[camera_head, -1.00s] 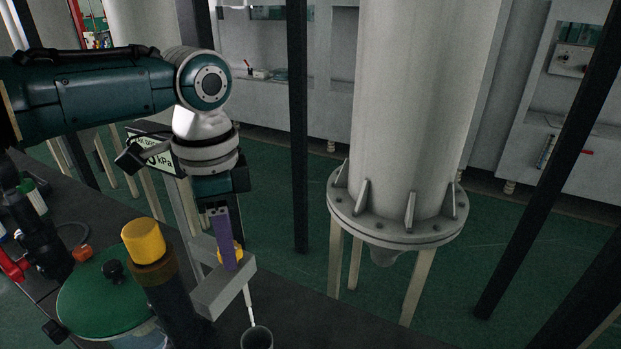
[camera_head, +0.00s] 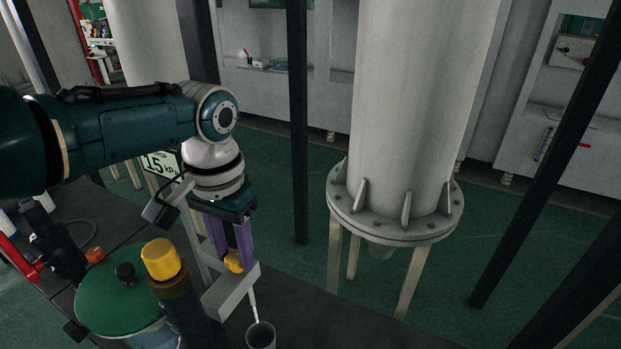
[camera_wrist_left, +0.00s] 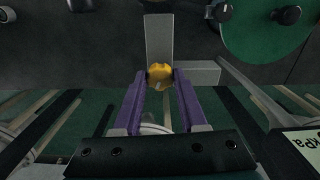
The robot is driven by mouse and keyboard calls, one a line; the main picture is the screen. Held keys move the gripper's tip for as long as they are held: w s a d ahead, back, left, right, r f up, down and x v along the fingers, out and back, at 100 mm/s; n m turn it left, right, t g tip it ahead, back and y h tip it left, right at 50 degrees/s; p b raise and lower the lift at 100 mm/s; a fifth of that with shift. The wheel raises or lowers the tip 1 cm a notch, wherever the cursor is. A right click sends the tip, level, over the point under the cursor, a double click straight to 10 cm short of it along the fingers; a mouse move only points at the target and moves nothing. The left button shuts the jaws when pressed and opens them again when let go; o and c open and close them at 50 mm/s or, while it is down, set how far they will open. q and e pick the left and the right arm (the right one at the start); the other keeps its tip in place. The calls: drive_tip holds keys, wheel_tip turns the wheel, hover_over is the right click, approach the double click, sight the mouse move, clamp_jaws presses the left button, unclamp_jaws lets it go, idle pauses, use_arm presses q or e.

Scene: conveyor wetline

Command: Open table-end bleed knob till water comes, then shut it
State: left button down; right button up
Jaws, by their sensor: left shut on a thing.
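The yellow bleed knob (camera_head: 234,262) sits on a grey bracket (camera_head: 226,294) at the table end. My left gripper (camera_head: 239,258) comes down on it from above, its purple fingers shut on the knob. In the left wrist view the knob (camera_wrist_left: 160,75) lies between the two fingertips (camera_wrist_left: 160,78). A thin pale tube (camera_head: 253,299) runs down from the bracket into a small dark cup (camera_head: 261,337). I cannot make out water at the tube's end. My right gripper is not in view.
A green-lidded vessel (camera_head: 115,297) and a yellow-capped dark cylinder (camera_head: 161,259) stand close left of the bracket. A sign reading 15 kPa (camera_head: 160,164) is behind my wrist. A large flanged column (camera_head: 395,215) stands beyond the table.

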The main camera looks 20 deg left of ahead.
sight(235, 256)
use_arm(q)
drive_tip(key=shift+r+n, duration=0.1)
drive_tip(key=shift+n, duration=0.4)
drive_tip(key=shift+c, duration=2.2)
unclamp_jaws()
drive_tip(key=shift+r+p, duration=0.3)
drive_tip(key=shift+p, duration=0.05)
wheel_tip(235, 256, up, 9)
drive_tip(key=p, duration=0.2)
